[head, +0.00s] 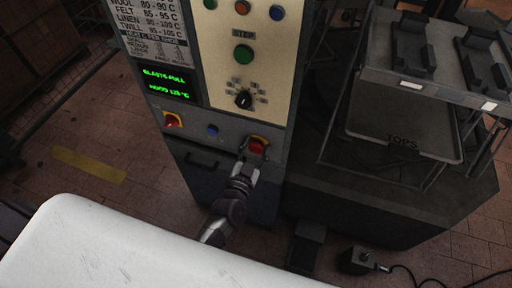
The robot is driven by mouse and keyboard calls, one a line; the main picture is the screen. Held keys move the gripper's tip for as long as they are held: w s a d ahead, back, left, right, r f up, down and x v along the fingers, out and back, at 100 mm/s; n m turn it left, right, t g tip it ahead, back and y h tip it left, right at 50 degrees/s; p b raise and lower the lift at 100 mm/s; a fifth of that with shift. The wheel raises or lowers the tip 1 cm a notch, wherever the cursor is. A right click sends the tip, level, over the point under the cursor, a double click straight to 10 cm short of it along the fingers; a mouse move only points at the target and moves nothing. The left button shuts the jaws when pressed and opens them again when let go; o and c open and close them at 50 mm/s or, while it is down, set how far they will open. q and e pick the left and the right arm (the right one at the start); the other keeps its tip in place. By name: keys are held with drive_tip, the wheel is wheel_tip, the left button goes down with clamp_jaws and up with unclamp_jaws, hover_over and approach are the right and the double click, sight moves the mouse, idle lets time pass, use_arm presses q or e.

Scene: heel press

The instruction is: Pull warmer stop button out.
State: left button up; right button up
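The red stop button (257,146) sits on a yellow surround low on the front of the machine's control panel. My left gripper (249,161) is right in front of it, its fingertips at the lower side of the button. The fingertips are small and dark here, so I cannot tell whether they are open or closed on the button. Part of the button's lower edge is hidden behind the gripper. My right gripper is not in view.
A red rotary switch (172,121) on yellow and a blue button (212,130) are left of the stop button. A black selector knob (243,99) and a green button (243,54) are above. A rack (404,141) marked TOPS stands at right. A pedal box (357,260) lies on the floor.

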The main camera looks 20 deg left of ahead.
use_arm(q)
clamp_jaws()
drive_tip(key=shift+s+r+p, duration=0.1)
drive_tip(key=shift+s+p, duration=0.4)
drive_tip(key=shift+p, duration=0.15)
drive_tip(key=shift+s, duration=0.1)
drive_tip(key=shift+f, duration=0.2)
drive_tip(key=o, duration=0.5)
unclamp_jaws()
drive_tip(key=shift+s+r, duration=0.1)
drive_tip(key=s, duration=1.2)
drive_tip(key=shift+a, duration=0.25)
